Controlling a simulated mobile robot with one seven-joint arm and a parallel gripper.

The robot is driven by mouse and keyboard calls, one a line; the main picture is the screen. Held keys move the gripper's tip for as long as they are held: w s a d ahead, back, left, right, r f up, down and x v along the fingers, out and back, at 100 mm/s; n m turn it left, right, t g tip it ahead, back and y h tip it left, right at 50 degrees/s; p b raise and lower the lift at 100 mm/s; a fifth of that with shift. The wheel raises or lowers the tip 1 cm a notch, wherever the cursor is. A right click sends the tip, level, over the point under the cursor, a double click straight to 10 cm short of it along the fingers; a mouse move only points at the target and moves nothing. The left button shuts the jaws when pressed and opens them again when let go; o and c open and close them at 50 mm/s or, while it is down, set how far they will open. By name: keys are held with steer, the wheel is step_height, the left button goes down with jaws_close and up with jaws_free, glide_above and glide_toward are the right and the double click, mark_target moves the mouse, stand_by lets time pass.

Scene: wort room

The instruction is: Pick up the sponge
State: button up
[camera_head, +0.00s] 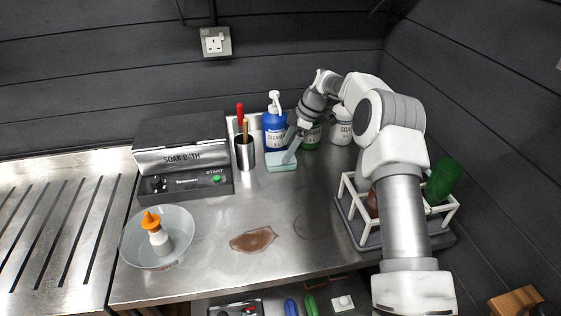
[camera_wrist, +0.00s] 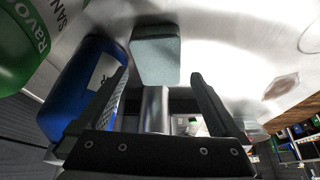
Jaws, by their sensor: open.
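The sponge (camera_head: 282,162) is a pale green-grey block lying on the steel counter, in front of a blue pump bottle. In the wrist view the sponge (camera_wrist: 155,58) is at the upper middle, just beyond the fingertips. My gripper (camera_head: 292,148) is at the sponge's back right edge in the head view. In the wrist view my gripper (camera_wrist: 158,82) has its two fingers spread apart, one on each side of the sponge's near end. It holds nothing. I cannot tell whether a finger touches the sponge.
The blue bottle (camera_head: 273,128) and a green bottle (camera_head: 312,135) stand close behind the sponge. A steel cup of tools (camera_head: 244,152) is at its left. A rack (camera_head: 366,240) stands right, a glass bowl (camera_head: 134,254) front left. A brown spill (camera_head: 253,239) lies on the open counter.

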mark_target(282, 157)
steer(key=x, duration=0.4)
steer(key=shift+w+f, duration=0.1)
steer(key=shift+f, duration=0.1)
steer(key=c, duration=1.1)
